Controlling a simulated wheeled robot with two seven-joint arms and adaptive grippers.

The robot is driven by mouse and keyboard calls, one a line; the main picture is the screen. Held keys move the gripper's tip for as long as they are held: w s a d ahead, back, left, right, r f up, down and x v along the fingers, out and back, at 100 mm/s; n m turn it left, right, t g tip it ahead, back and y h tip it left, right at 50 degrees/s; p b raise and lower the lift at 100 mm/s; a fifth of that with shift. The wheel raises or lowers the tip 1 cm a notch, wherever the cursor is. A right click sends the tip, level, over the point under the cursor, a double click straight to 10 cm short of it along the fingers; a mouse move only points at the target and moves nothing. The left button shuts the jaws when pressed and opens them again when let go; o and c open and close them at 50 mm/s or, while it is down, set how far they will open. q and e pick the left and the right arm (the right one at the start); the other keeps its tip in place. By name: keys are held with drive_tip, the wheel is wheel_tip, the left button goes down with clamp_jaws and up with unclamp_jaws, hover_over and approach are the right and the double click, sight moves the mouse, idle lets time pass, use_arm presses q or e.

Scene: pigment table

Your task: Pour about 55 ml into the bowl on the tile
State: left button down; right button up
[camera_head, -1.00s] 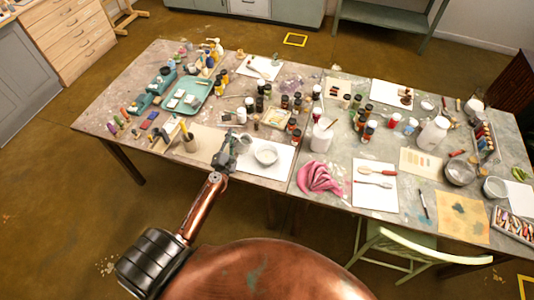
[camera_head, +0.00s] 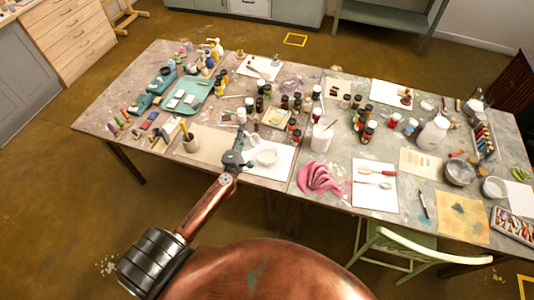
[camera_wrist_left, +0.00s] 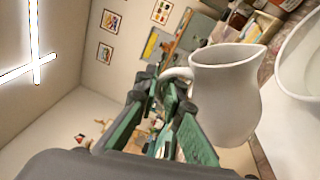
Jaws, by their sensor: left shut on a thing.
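My left gripper (camera_head: 235,158) is shut on the handle of a white jug (camera_wrist_left: 228,95), which fills the middle of the left wrist view. The room lies sideways there, so the jug is strongly tilted, its spout towards the white bowl (camera_wrist_left: 303,62) at the right edge. I see no stream, and the jug's inside is hidden. In the head view the bowl (camera_head: 267,155) stands on the white tile (camera_head: 282,170), just right of the gripper. The jug is hard to make out there. My right gripper is not in view.
Several paint bottles stand behind the bowl. A pink cloth (camera_head: 320,179) and a white container (camera_head: 321,138) are to the right. The front strip of table left of the tile is fairly clear.

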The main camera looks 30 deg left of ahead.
use_arm(q)
drive_tip(key=shift+w+d+f+m+t+b, duration=0.1)
drive_tip(key=shift+d+m+t+b, duration=0.1)
drive_tip(key=shift+d+m+b, duration=0.35)
drive_tip(key=shift+w+d+m+t+b, duration=0.1)
drive_tip(key=shift+m+t+b, duration=0.15)
drive_tip(key=shift+m, duration=0.5)
drive_tip(key=shift+d+r+m+h, duration=0.2)
drive_tip(key=shift+m+h, duration=0.1)
drive_tip(key=shift+h, duration=0.1)
drive_tip(key=shift+w+d+r+m, duration=0.1)
drive_tip(key=shift+d+r+m, duration=0.25)
drive_tip(key=shift+m, duration=0.35)
idle(0.5)
drive_tip(key=shift+w+d+r+m+p, duration=0.15)
drive_tip(key=shift+d+m+p, duration=0.35)
drive_tip(key=shift+d+p, duration=0.25)
